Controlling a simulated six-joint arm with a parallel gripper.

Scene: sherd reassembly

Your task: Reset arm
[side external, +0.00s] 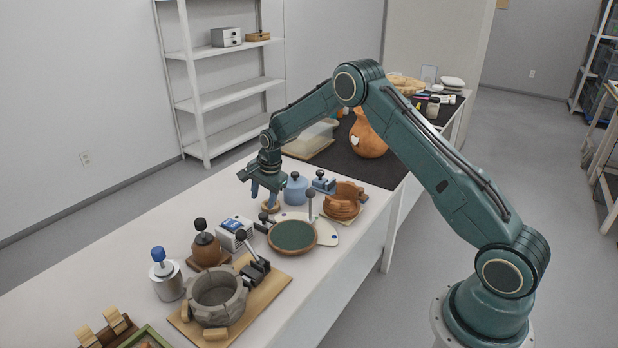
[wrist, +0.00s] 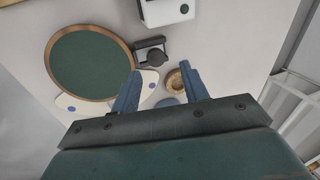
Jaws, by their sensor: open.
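My gripper (side external: 265,193) hangs over the white table, its two blue fingers pointing down, open and with nothing between them that I can make out. In the wrist view, the open fingers (wrist: 160,82) are well apart. A small round wooden piece (side external: 271,206) lies just below the fingers. It also shows in the wrist view (wrist: 175,82), near the right finger; the exact height gap is hard to tell. A green disc with a wooden rim (side external: 292,235) sits in front of the gripper, and in the wrist view (wrist: 90,68) it is at the upper left.
Close around stand a blue lidded jar (side external: 296,189), a brown ribbed pot (side external: 344,201), a white box (side external: 235,233) and a brown knobbed vessel (side external: 207,249). A grey stone-like ring (side external: 216,297) sits on a wooden board nearer the camera. An orange vase (side external: 368,138) stands on the dark mat behind.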

